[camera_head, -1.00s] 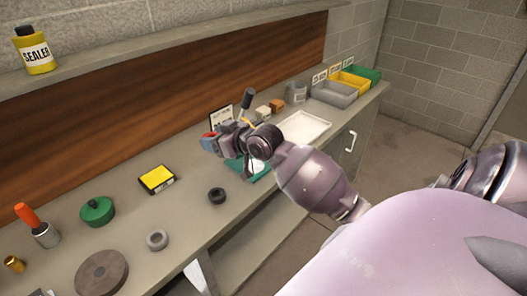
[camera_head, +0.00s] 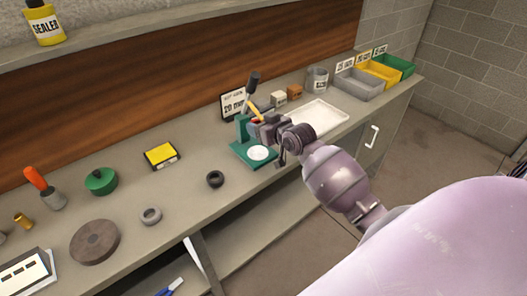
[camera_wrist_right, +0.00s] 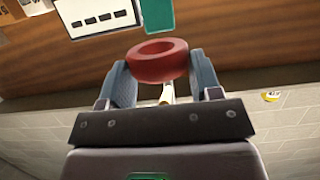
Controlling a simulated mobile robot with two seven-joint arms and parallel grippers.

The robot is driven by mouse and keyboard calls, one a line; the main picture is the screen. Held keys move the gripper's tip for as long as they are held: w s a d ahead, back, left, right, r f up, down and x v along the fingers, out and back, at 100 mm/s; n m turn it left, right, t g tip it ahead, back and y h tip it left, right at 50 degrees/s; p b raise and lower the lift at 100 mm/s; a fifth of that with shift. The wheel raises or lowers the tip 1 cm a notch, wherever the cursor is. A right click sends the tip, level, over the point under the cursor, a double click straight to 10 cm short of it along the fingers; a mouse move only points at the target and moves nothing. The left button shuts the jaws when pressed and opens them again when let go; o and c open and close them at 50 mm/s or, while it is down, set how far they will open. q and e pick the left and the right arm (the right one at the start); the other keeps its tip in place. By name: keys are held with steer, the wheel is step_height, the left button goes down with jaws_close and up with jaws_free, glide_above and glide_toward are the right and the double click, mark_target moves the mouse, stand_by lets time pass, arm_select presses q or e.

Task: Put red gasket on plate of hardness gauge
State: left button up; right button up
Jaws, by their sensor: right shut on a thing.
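The red gasket (camera_wrist_right: 157,62) is a thick ring held between the two fingertips of my right gripper (camera_wrist_right: 158,68) in the wrist view. In the head view only a small red patch of the gasket (camera_head: 256,122) shows by the right gripper (camera_head: 262,126). The hardness gauge (camera_head: 243,129) is a green stand with a dark lever, and its green part also shows behind the gasket in the wrist view (camera_wrist_right: 158,14). Its round white plate (camera_head: 259,153) is bare, below and near the gripper. My left gripper is not in view.
A black ring (camera_head: 215,179) and a grey ring (camera_head: 151,216) lie left of the gauge. A yellow-topped box (camera_head: 160,154) and a green round container (camera_head: 101,181) lie farther left. A white tray (camera_head: 320,117) is to the right. A sign (camera_head: 233,105) stands behind the gauge.

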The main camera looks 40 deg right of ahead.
glide_above(261, 156)
step_height(261, 156, down, 7)
steer(key=shift+b, duration=0.35)
steer(key=shift+f, duration=1.45)
steer(key=o, duration=0.9)
steer(key=shift+f, duration=0.1)
